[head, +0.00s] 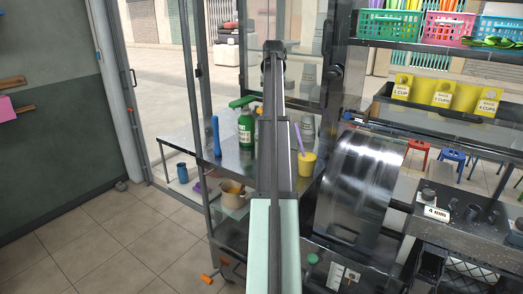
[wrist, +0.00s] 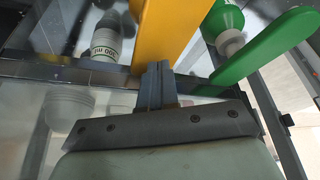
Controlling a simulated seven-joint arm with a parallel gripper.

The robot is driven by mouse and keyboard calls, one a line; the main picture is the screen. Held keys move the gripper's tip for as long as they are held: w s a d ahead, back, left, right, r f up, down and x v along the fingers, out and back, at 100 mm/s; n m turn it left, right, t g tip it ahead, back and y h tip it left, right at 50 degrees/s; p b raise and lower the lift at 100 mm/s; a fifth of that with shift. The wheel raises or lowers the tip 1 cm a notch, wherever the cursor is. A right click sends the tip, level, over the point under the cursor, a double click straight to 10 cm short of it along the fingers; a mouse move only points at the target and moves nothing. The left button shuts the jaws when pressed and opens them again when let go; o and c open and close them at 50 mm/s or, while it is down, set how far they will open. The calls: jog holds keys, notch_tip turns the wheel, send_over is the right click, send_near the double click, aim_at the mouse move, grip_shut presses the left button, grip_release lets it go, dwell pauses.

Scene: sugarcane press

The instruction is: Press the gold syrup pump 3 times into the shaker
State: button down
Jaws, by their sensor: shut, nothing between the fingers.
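My gripper (wrist: 158,68) is shut and empty in the wrist view. Its fingertips are at the lower end of a broad gold-yellow piece (wrist: 172,28), apparently the gold pump's head; I cannot tell whether they touch. In the head view my arm hides nearly all of the gold pump, with only a bit of yellow (head: 258,110) beside it. A grey-white vessel marked in ml (wrist: 106,42) stands left of the gold piece in the wrist view. I cannot tell whether it is the shaker.
A green pump bottle (head: 245,128) stands close left of the gold one; its green pump head (wrist: 265,45) is right of my fingers. A blue upright object (head: 216,136) and a yellow cup (head: 306,164) share the metal table. A metal drum (head: 358,180) stands right.

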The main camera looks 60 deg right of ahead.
jog(key=shift+f, duration=0.25)
jog(key=shift+f, duration=1.6)
jog(key=shift+r, duration=2.05)
jog(key=shift+f, duration=0.35)
